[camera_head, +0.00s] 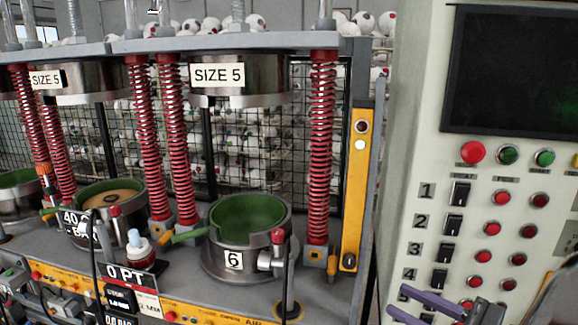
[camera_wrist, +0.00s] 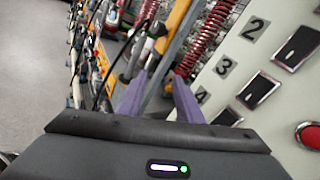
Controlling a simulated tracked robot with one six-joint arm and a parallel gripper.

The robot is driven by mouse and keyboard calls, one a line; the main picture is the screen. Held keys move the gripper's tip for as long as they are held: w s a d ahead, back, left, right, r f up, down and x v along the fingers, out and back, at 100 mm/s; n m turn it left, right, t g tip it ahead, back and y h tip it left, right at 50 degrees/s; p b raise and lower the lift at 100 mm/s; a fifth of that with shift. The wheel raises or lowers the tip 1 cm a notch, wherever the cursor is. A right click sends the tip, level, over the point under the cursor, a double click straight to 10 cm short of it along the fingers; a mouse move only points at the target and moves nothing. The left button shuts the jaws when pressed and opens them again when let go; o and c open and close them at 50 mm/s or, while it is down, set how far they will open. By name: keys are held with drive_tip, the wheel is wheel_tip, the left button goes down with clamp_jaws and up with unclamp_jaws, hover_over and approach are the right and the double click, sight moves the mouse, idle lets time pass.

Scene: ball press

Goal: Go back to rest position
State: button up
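My gripper (camera_head: 399,302) shows at the lower right of the head view as two purple fingers, in front of the lower left of the control panel (camera_head: 408,120). In the wrist view, my gripper (camera_wrist: 161,80) has its two purple fingers apart with nothing between them. It is open and empty. The fingers point toward the gap between the press and the panel. Most of my arm is out of the head view.
The panel carries a dark screen (camera_head: 512,70), numbered black switches (camera_head: 460,194) and red and green buttons. Left of it stands the ball press with red springs (camera_head: 322,150), a yellow post (camera_head: 355,190) and an open green-lined mould (camera_head: 248,215). Caged balls (camera_head: 250,140) fill the back.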

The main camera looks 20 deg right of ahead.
drive_tip(key=s+a+n+g+y, duration=0.1)
drive_tip(key=a+n+g+y, duration=0.4)
drive_tip(key=a, duration=0.8)
drive_tip(key=s+a+n+g+y, duration=0.2)
drive_tip(key=a+n+g, duration=0.5)
drive_tip(key=a, duration=0.7)
drive_tip(key=s+a+f+n+g+h, duration=0.2)
drive_tip(key=s+f+n+g+h, duration=0.1)
drive_tip(key=s+f+n+h, duration=0.4)
drive_tip(key=w+d+r+n+t+h, duration=0.3)
drive_tip(key=w+d+n+t+h, duration=0.2)
drive_tip(key=w+d+n+h, duration=0.2)
drive_tip(key=shift+w+d+r+n, duration=0.2)
drive_tip(key=shift+w+d+n, duration=0.25)
drive_tip(key=shift+d+n, duration=0.3)
